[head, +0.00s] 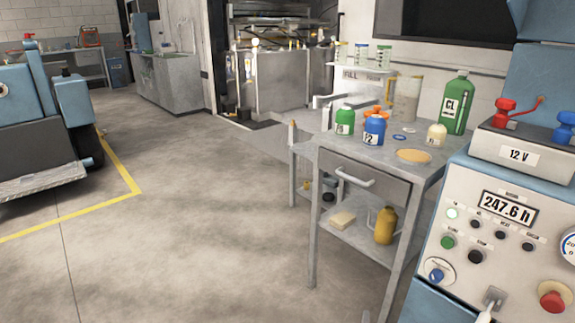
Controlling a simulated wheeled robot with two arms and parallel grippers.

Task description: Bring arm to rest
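Neither my left nor my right gripper shows in the head view, and no part of either arm can be made out with certainty. The task names no object other than the arm. A metal cart (365,165) with a drawer stands right of the middle.
A blue machine with a control panel (500,225) reading 247.6 h fills the right edge, close to the cart. A battery marked 12 V (520,148) sits on it. A blue vehicle (45,110) stands at left. The concrete floor (190,230) between is clear.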

